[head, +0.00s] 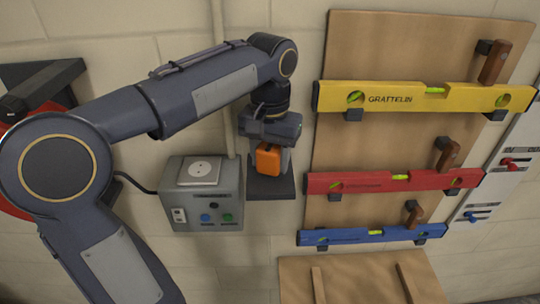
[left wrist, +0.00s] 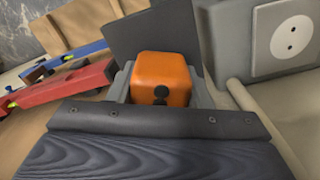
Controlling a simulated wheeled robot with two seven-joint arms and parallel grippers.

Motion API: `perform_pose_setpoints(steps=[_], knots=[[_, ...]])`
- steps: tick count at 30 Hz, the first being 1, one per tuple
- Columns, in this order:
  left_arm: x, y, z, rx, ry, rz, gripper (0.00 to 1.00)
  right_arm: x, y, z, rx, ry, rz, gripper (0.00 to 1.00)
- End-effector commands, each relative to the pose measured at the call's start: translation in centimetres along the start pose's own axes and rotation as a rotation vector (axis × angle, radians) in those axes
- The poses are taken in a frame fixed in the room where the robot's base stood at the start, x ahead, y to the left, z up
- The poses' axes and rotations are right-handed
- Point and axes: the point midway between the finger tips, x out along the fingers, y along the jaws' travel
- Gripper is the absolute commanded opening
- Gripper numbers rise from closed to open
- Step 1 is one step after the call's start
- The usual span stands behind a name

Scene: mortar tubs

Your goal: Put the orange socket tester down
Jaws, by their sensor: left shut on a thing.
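The orange socket tester (head: 268,160) is a small rounded block held in my left gripper (head: 268,148), which is shut on it. In the head view it sits just in front of a dark bracket or small shelf (head: 271,188) on the wall, right of the grey socket box (head: 208,205). I cannot tell whether the tester touches the shelf. In the left wrist view the tester (left wrist: 161,80) is between the jaws, with two dark holes facing the camera and a dark plate (left wrist: 150,40) behind it. My right gripper is not in view.
The grey box carries a white socket (head: 200,170) and coloured buttons; the socket also shows in the left wrist view (left wrist: 292,38). To the right, a wooden board (head: 385,45) holds yellow (head: 415,97), red (head: 395,181) and blue (head: 370,236) levels. A wooden surface (head: 360,275) lies below.

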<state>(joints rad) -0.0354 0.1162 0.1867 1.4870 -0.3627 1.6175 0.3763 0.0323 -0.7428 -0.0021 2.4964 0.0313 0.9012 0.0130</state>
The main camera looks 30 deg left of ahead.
Motion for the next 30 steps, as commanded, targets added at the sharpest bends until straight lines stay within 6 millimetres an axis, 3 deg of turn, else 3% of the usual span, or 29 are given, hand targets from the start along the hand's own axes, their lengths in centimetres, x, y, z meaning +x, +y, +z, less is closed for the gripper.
perform_pose_setpoints(steps=[11, 12, 17, 26, 30], knots=[[1.0, 0.0, 0.0, 0.000, 0.001, 0.000, 0.03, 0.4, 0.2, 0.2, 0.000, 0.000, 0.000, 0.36], [1.0, 0.0, 0.0, 0.000, 0.000, 0.000, 0.46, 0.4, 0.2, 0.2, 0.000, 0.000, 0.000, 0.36], [0.9, 0.0, 0.0, 0.000, 0.000, 0.000, 0.67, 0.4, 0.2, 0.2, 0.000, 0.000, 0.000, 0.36], [0.7, 0.0, 0.0, 0.000, 0.000, 0.000, 0.67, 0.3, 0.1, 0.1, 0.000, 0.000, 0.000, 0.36], [-0.8, 0.0, 0.0, 0.000, 0.002, 0.001, 0.67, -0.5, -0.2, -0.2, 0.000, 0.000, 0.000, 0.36]])
